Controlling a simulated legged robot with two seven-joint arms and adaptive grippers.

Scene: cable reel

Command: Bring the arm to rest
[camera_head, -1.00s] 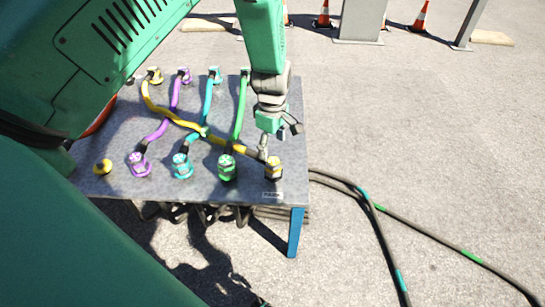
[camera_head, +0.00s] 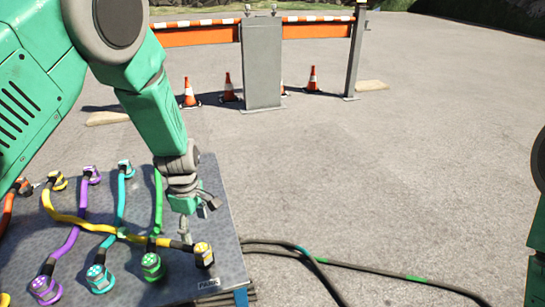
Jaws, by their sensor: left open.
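My left arm comes in from the upper left, and its gripper (camera_head: 193,220) hangs over the right part of the grey table (camera_head: 222,228). The gripper is open, with its fingertips close to the front end of the yellow cable (camera_head: 82,219), beside the yellow connector (camera_head: 203,254). Whether the fingers touch the cable cannot be told. The yellow cable crosses over the purple cable (camera_head: 68,242), the cyan cable (camera_head: 122,192) and the green cable (camera_head: 158,199). Part of my right arm shows at the right edge; its gripper is out of view.
Several coloured connectors stand along the table, including a green one (camera_head: 152,266) and a cyan one (camera_head: 99,279). Black cables (camera_head: 350,266) lie on the ground to the right. A grey cabinet (camera_head: 262,65), cones (camera_head: 228,87) and a barrier stand behind.

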